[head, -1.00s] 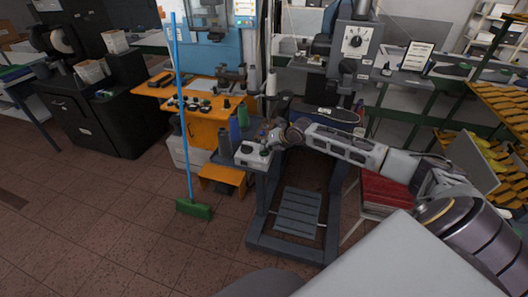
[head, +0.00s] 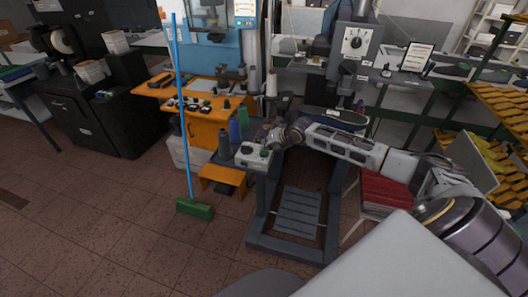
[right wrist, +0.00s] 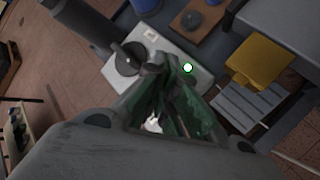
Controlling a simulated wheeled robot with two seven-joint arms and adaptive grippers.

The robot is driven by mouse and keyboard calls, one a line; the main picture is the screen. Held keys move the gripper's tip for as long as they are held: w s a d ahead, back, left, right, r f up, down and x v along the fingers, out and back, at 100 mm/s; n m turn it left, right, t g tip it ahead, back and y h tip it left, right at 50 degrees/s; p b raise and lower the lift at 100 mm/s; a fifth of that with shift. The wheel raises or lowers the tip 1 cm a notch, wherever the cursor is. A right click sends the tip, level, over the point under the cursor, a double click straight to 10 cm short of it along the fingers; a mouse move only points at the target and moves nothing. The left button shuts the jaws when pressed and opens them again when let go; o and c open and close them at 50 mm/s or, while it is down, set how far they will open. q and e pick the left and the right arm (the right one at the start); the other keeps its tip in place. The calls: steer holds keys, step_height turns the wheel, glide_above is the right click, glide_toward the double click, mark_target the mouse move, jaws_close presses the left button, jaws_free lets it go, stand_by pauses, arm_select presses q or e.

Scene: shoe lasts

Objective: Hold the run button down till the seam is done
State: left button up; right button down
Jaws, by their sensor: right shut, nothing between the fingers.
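The white control box (head: 243,161) stands on the front left corner of the grey machine stand. In the right wrist view the box (right wrist: 203,80) carries a large dark round knob (right wrist: 128,58) and a small white button with a green ring (right wrist: 187,68). My right gripper (head: 269,143) is at the box, its fingers pointing down. In the right wrist view its shut, empty fingertips (right wrist: 165,62) are just left of the button; I cannot tell whether they touch it or the box. The sewing machine (head: 354,42) stands behind. My left gripper is out of view.
An orange bench (head: 200,125) with small parts and a blue-handled broom (head: 184,110) are further left. A treadle (head: 298,211) is below. Red material (head: 385,192) lies under my right arm. The front left floor is clear.

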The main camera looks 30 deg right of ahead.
steer(key=shift+r+p, duration=0.45)
steer(key=shift+r, duration=0.25)
steer(key=shift+r+p, duration=2.05)
steer(key=shift+r, duration=0.5)
steer(key=shift+f, duration=0.1)
